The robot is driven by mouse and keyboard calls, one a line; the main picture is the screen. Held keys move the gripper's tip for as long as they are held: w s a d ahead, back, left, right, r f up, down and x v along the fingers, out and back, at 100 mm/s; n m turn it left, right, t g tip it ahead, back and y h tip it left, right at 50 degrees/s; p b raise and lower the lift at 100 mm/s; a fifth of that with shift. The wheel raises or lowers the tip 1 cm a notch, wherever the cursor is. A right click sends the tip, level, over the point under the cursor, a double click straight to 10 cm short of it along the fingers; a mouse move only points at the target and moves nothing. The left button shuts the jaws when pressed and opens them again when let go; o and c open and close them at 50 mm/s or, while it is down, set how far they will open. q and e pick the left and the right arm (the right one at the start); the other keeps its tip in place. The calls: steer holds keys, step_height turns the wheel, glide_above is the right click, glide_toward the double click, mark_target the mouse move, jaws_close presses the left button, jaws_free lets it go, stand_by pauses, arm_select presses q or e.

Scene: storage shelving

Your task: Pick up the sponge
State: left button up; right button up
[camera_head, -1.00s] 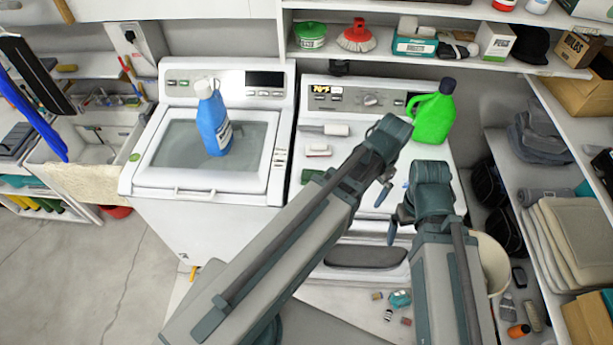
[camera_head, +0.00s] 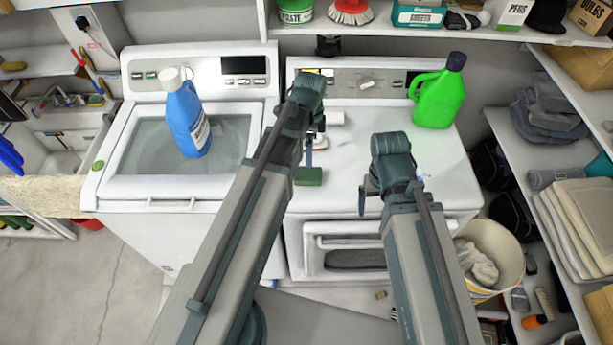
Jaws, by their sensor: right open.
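A small green block that looks like the sponge (camera_head: 308,177) lies on the white top of the right-hand machine (camera_head: 345,200), near its left front edge. My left gripper (camera_head: 309,152) points down just behind it in the picture. It is small and partly covered by my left wrist, so its jaw state is unclear. My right gripper (camera_head: 366,193) is open, to the right of the green block and apart from it, over the front part of the machine top. It is partly hidden by my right wrist.
A green jug (camera_head: 439,95) stands at the back right. A blue bottle (camera_head: 187,120) stands on the left washer (camera_head: 110,195). A shelf (camera_head: 400,34) overhangs the back.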

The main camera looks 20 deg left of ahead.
mark_target(308, 173)
arm_select(q)
step_height(308, 173, down, 8)
steer(key=b, duration=0.7)
steer(key=shift+f+b, duration=0.1)
steer(key=shift+b, duration=0.2)
steer(key=f+b, duration=0.5)
steer(key=shift+a+f, duration=0.1)
steer(key=shift+a, duration=0.1)
